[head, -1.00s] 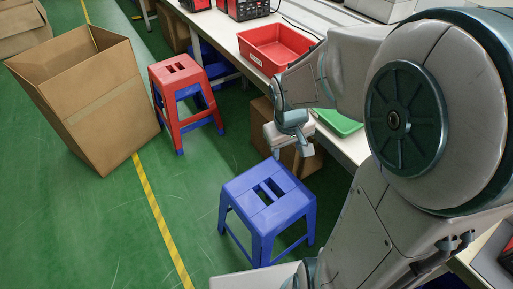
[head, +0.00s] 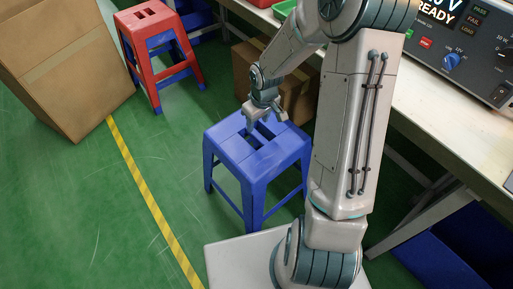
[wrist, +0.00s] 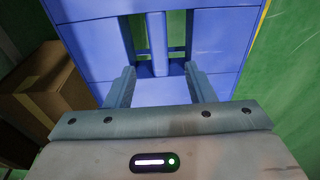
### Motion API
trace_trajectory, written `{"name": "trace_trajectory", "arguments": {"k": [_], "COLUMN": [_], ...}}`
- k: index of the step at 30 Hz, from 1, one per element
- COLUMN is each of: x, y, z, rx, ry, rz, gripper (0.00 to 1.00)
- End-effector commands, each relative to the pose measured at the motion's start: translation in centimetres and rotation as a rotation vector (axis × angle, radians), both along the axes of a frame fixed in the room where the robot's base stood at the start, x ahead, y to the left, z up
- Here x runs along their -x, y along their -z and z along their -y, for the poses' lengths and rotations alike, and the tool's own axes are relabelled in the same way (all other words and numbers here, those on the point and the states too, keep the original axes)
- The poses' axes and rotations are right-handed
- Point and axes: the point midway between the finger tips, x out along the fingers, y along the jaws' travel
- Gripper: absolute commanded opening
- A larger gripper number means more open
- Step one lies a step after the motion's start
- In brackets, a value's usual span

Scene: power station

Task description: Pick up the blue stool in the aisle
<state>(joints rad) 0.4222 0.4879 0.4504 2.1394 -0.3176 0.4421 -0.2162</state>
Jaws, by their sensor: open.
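The blue stool (head: 235,150) stands upright on the green floor in the aisle, beside the workbench. Its square seat has two slots with a bar between them. My gripper (head: 265,122) is over the seat's far part in the head view, pointing down. In the wrist view my gripper (wrist: 158,85) is open, with its two fingers apart in front of the seat (wrist: 85,38) and the central bar between the slots lying between them. I cannot tell whether the fingertips touch the seat. Nothing is held.
A red stool (head: 147,36) over blue legs and a large cardboard box (head: 75,75) stand at the upper left. Another cardboard box (head: 243,68) sits under the workbench (head: 440,118) behind the stool. A yellow floor line (head: 150,198) runs left of it; the floor there is clear.

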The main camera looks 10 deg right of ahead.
Motion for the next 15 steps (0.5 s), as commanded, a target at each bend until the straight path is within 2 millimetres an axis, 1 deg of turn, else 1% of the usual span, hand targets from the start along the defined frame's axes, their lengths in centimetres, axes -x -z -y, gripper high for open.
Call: {"name": "trace_trajectory", "arguments": {"k": [1, 3, 6, 13, 15], "x": [-0.1, -0.2, -0.4, -0.5, -0.5], "y": [1.6, 2.7, 3.9, 4.8, 5.5], "z": [-0.1, -0.2, -0.2, -0.2, -0.2], "rx": [-0.001, -0.001, -0.001, 0.001, 0.0], "ry": [0.0, -0.001, 0.001, 0.001, 0.001], "rz": [-0.002, -0.003, -0.001, 0.0, -0.001], "gripper": [0.49, 0.49, 0.49, 0.49, 0.49]}}
